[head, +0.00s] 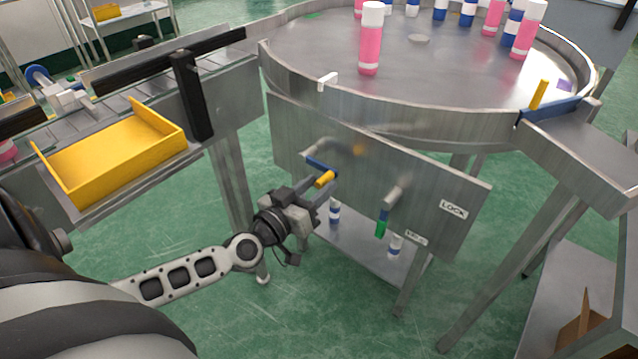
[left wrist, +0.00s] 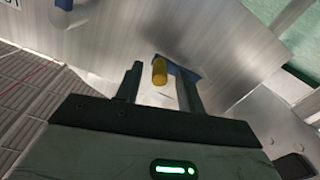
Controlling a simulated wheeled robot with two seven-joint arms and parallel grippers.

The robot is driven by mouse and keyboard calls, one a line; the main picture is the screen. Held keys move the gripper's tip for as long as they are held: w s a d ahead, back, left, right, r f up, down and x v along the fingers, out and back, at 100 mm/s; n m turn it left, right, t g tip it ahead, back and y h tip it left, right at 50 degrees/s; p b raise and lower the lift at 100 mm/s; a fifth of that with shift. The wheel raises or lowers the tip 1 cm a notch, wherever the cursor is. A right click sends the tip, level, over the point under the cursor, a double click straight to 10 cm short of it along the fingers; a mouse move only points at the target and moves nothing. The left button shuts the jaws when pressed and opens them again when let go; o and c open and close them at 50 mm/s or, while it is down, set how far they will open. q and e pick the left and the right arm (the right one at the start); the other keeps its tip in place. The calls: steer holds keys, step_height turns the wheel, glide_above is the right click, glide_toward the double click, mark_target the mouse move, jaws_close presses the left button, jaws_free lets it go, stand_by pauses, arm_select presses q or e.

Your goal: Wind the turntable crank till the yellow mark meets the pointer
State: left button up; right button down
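The crank (head: 320,164) has a blue arm and a yellow knob (head: 325,179), on the steel panel under the round turntable (head: 440,75). My left gripper (head: 318,190) is at the knob. In the left wrist view the knob (left wrist: 159,71) shows between the two spread fingers (left wrist: 160,85), with gaps on both sides, so the gripper is open. I cannot tell how deep the knob sits between them. A white tab (head: 328,80) on the turntable's front rim may be the pointer. My right gripper is out of view.
Pink and blue-white cans (head: 370,40) stand on the turntable. A green-handled lever (head: 381,226) is beside the crank, near a LOCK label (head: 453,208). A yellow tray (head: 120,155) is at left.

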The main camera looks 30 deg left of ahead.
arm_select(q)
steer(key=shift+w, duration=0.65)
jaws_close()
steer(key=shift+d+r, duration=0.1)
steer(key=shift+r, duration=0.05)
